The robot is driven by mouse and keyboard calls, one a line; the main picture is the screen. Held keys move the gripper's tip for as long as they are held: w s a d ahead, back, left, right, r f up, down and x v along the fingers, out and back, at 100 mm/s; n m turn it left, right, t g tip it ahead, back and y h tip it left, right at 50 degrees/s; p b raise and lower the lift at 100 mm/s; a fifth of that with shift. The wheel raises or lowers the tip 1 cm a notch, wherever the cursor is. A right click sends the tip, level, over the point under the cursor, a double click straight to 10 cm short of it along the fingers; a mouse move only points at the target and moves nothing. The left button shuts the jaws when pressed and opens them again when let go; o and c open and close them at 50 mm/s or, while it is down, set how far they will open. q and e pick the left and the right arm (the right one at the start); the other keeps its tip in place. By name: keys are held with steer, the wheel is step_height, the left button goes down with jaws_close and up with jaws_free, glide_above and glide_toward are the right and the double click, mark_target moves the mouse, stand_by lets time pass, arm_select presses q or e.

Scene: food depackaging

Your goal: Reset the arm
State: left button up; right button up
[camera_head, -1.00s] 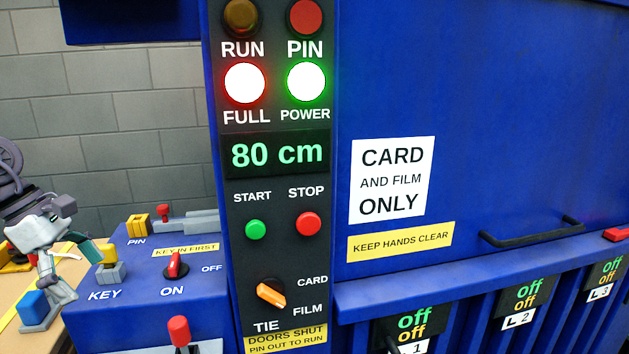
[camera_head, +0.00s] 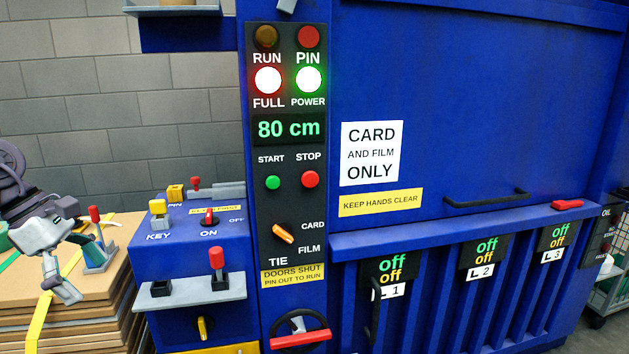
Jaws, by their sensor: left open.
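My left gripper (camera_head: 82,268) is at the left of the view, above a stack of flat brown boards (camera_head: 110,285). Its fingers are apart and I see nothing held between them. It is to the left of the blue machine's key box (camera_head: 185,255) and apart from it. My dark jointed left arm shows behind it at the left edge. My right gripper is not in view.
A small blue-grey piece with a red top (camera_head: 97,255) stands by the gripper. A yellow strap (camera_head: 42,318) crosses the boards. The control panel (camera_head: 290,215) reads 80 cm, with FULL and POWER lit. A ledge with a red-handled lever (camera_head: 216,258) juts from the key box.

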arm_select(q)
steer(key=w+d+f+n+t+h, duration=0.3)
steer(key=w+d+f+n+h, duration=0.4)
steer(key=f, duration=0.3)
steer(key=w+d+f+n+t+h, duration=0.3)
steer(key=w+d+f+n+h, duration=0.15)
steer(key=d+f+n, duration=0.45)
steer(key=s+a+f+n+t+y, duration=0.15)
steer(key=f+n+t+y, duration=0.25)
steer(key=f+n, duration=0.65)
steer(key=s+a+f+n+t+y, duration=0.1)
steer(key=a+f+n+t+y, duration=0.35)
steer(key=f, duration=1.05)
steer(key=s+f+n+g+y, duration=0.7)
steer(key=s+f+n, duration=0.5)
steer(key=s+f, duration=1.05)
steer(key=s+d+f+n+g, duration=0.1)
steer(key=s+f+n+g, duration=0.1)
steer(key=s, duration=0.8)
steer(key=s+d+f+n+g, duration=0.1)
steer(key=s+f+n+g, duration=0.1)
steer(key=s+f, duration=0.3)
steer(key=s+d+f+n+g, duration=0.1)
steer(key=s+f+n+g, duration=0.1)
steer(key=s, duration=1.2)
steer(key=shift+s+d+f+g+y, duration=0.2)
steer(key=shift+s+f+g+y, duration=0.1)
steer(key=shift+f+g, duration=0.5)
